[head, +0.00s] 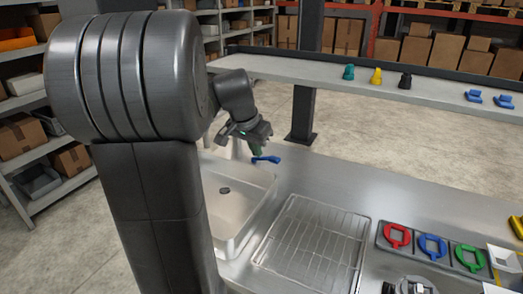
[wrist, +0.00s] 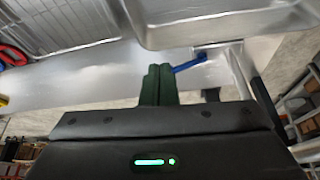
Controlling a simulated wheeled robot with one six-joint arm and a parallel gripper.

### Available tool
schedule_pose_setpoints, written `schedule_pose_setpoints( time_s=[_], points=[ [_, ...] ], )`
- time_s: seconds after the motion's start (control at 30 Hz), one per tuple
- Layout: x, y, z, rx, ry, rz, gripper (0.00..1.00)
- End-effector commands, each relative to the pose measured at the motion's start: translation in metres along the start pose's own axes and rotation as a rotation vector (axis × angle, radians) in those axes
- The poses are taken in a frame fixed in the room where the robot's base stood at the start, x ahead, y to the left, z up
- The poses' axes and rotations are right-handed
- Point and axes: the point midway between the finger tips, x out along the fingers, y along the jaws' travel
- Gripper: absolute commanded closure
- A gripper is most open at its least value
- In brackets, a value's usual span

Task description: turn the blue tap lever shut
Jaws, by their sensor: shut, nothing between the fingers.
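The blue tap lever (head: 266,159) stands at the back edge of the sink, on the steel counter. It also shows in the wrist view (wrist: 190,65), just beyond and to the right of the fingertips. My gripper (head: 257,151) is shut and empty, with its dark green fingers (wrist: 159,72) pressed together. In the head view the fingertips are just above and left of the lever. Whether they touch the lever I cannot tell. The tap's body and spout are mostly hidden behind my gripper in the head view.
The sink basin (head: 235,205) lies in front of the tap, with a wire drying rack (head: 312,243) to its right. Red, blue and green rings (head: 432,246) sit in a tray farther right. A raised shelf (head: 340,83) with small coloured parts runs behind. Counter right of the lever is clear.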

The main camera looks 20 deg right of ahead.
Motion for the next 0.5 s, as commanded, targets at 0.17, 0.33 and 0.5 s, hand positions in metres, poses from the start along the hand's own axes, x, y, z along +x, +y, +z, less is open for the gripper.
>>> schedule_pose_setpoints(
  time_s=[0.17, 0.33, 0.5],
  points=[
    [0.038, 0.001, 0.001, -0.001, -0.005, 0.004, 1.00],
    [0.074, 0.001, 0.001, -0.002, -0.006, 0.004, 1.00],
    [0.087, 0.001, -0.018, 0.001, -0.002, 0.002, 1.00]
  ],
)
